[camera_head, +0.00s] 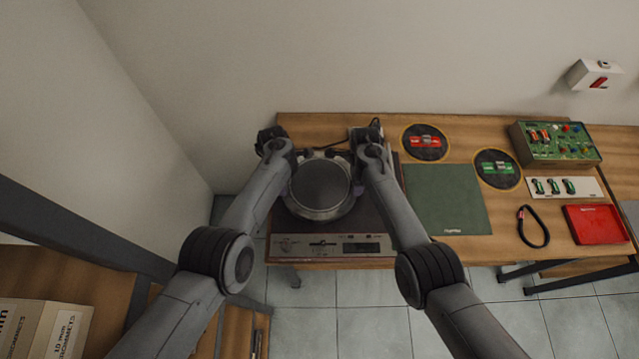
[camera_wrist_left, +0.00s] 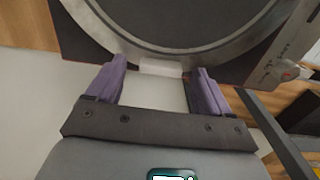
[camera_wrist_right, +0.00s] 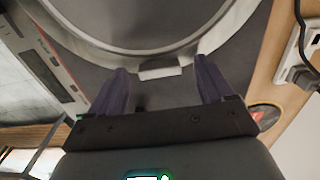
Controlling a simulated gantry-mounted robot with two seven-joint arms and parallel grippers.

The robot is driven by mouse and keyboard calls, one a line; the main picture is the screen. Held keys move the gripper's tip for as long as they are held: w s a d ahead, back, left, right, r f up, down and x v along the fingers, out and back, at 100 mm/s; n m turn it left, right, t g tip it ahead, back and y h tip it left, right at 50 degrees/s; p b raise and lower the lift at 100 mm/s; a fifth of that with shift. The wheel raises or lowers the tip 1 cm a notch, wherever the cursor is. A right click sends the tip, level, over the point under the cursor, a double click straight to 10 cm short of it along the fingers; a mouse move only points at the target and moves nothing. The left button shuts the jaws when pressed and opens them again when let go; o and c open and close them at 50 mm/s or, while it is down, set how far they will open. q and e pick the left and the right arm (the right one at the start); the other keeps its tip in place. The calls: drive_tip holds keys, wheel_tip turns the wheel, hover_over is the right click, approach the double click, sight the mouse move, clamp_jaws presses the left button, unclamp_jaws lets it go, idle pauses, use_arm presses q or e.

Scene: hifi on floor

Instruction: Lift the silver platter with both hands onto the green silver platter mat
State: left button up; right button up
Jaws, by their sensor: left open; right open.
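The silver platter (camera_head: 320,187) is a round disc with a dark top and a silver rim, lying on the turntable deck (camera_head: 300,229). The green mat (camera_head: 447,200) lies flat to the right of the deck, with nothing on it. My left gripper (camera_wrist_left: 158,78) is open at the platter's left side, with a pale rim tab between its fingertips. My right gripper (camera_wrist_right: 161,78) is open at the opposite side, with another rim tab in front of its fingers. The platter also fills the top of both wrist views.
Two round black pads (camera_head: 425,142) (camera_head: 497,169) holding red and green parts lie right of the deck. Farther right are a circuit board (camera_head: 555,143), a black belt loop (camera_head: 533,227) and a red tray (camera_head: 596,224). A wall stands behind the table.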

use_arm(q)
drive_tip(key=shift+f, duration=0.25)
use_arm(e)
drive_tip(key=shift+f, duration=0.25)
use_arm(q)
clamp_jaws()
use_arm(e)
clamp_jaws()
use_arm(q)
drive_tip(key=shift+r, duration=0.1)
use_arm(e)
drive_tip(key=shift+r, duration=0.1)
